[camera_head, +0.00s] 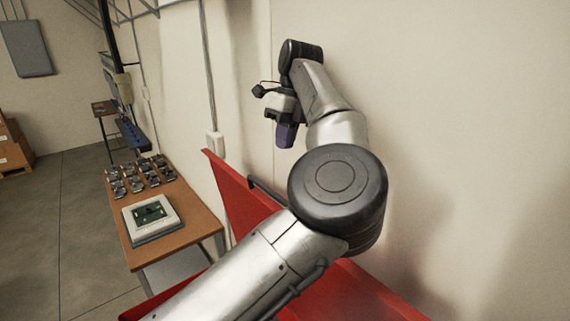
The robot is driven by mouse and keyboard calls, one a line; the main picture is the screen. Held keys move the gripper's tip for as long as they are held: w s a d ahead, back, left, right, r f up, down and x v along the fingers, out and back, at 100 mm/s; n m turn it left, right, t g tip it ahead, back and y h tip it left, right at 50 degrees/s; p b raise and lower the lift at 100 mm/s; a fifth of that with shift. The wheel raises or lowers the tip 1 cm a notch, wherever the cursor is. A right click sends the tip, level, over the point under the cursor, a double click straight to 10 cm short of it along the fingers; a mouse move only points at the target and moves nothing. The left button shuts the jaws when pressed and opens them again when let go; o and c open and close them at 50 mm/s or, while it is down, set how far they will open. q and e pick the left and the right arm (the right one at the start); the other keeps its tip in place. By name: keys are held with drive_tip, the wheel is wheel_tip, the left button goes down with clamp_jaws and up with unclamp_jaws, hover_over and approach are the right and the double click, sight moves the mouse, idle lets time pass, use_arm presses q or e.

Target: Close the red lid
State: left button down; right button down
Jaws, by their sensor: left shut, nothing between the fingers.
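The red lid (238,200) is a raised, slanted red panel near the wall in the head view. A dark bar shows along its right side, and my left arm hides much of it. More red surface (345,293) shows below my arm; I cannot tell where the lid ends and its container begins. My left gripper (285,135), with purple fingers, is shut and empty. It appears above and right of the lid's top corner, near the wall, with no visible contact. My right gripper is not in view.
A wooden table (190,207) on the left holds a white device (152,216) with a green screen and several small dark metal parts (138,176). Cardboard boxes (12,148) stand far left. A pale wall is close behind my arm. The grey floor at left is clear.

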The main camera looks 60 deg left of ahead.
use_arm(q)
drive_tip(key=p+x, duration=0.1)
drive_tip(key=x, duration=0.8)
drive_tip(key=shift+f, duration=0.3)
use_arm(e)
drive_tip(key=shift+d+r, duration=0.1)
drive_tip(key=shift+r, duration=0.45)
